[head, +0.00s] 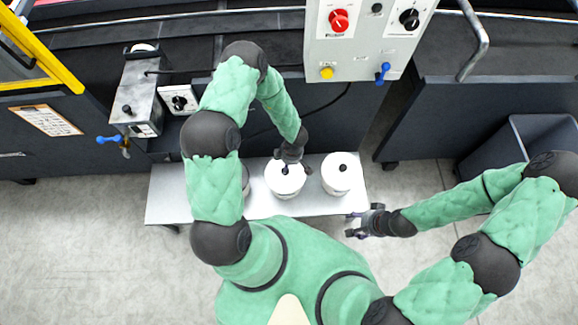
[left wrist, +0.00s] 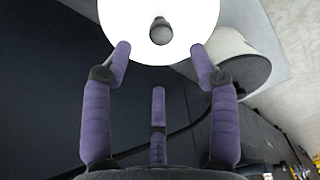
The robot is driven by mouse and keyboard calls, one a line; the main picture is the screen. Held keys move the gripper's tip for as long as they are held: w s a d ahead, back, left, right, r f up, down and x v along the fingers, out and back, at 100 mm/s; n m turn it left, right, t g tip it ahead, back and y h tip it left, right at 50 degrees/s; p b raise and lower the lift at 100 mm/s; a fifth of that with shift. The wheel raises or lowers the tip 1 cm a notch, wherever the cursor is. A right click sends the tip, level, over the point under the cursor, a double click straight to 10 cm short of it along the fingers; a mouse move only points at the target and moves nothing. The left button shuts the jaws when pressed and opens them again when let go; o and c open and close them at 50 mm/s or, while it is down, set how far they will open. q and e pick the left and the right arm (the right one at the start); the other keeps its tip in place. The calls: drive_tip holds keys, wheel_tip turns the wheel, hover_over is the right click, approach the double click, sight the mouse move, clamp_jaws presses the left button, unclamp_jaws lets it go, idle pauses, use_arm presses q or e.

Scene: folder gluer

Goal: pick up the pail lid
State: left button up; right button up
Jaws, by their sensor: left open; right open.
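A white pail (head: 285,188) with a round white lid and a dark knob stands in the middle of a low bench. My left gripper (head: 291,157) is open just above the far side of this lid. In the left wrist view the lid (left wrist: 128,20) fills the top, with its grey knob (left wrist: 161,32) beyond and between the open fingertips (left wrist: 160,48). The fingers overlap the lid's near edge in the picture; I cannot tell whether they touch it. My right gripper (head: 357,223) is open and empty off the bench's right end.
A third pail (head: 246,178) is mostly hidden behind my left arm. The bench (head: 168,196) is bare at its left end. A control box (head: 352,50) overhangs behind.

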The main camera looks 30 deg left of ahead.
sight(294, 178)
use_arm(q)
drive_tip(key=f, duration=0.1)
drive_tip(key=f+b, duration=0.1)
drive_tip(key=f, duration=0.2)
drive_tip(key=shift+a+f, duration=0.15)
drive_tip(key=shift+a, duration=0.1)
drive_tip(key=f+b, duration=0.2)
drive_tip(key=f, duration=0.1)
drive_tip(key=f+b, duration=0.1)
drive_tip(key=f, duration=0.1)
drive_tip(key=shift+s+a, duration=0.1)
drive_tip(key=shift+a, duration=0.3)
drive_tip(key=shift+r, duration=0.1)
clamp_jaws()
